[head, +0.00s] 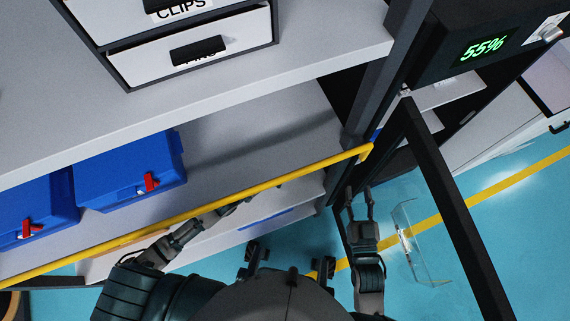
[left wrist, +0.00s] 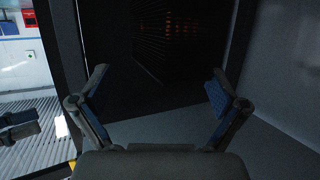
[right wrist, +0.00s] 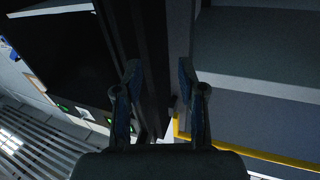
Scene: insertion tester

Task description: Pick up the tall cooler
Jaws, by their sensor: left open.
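I cannot make out a tall cooler for certain in any view. Two blue boxes with red latches, one nearer the middle (head: 130,170) and one at the left edge (head: 35,215), stand on the lower shelf in the head view. My left gripper reaches in near the yellow bar, partly hidden, apart from the boxes. In the left wrist view its fingers (left wrist: 157,80) are spread wide with nothing between them, facing a dark panel. My right gripper (head: 359,190) is open and empty over the floor, beside the shelf's end; it also shows in the right wrist view (right wrist: 158,70).
A yellow bar (head: 220,203) runs along the shelf front. A dark post (head: 450,205) slants down on the right. White drawers (head: 190,50) stand on the upper surface, and a display (head: 483,47) reads 55%. A clear panel (head: 415,245) is over the open blue floor.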

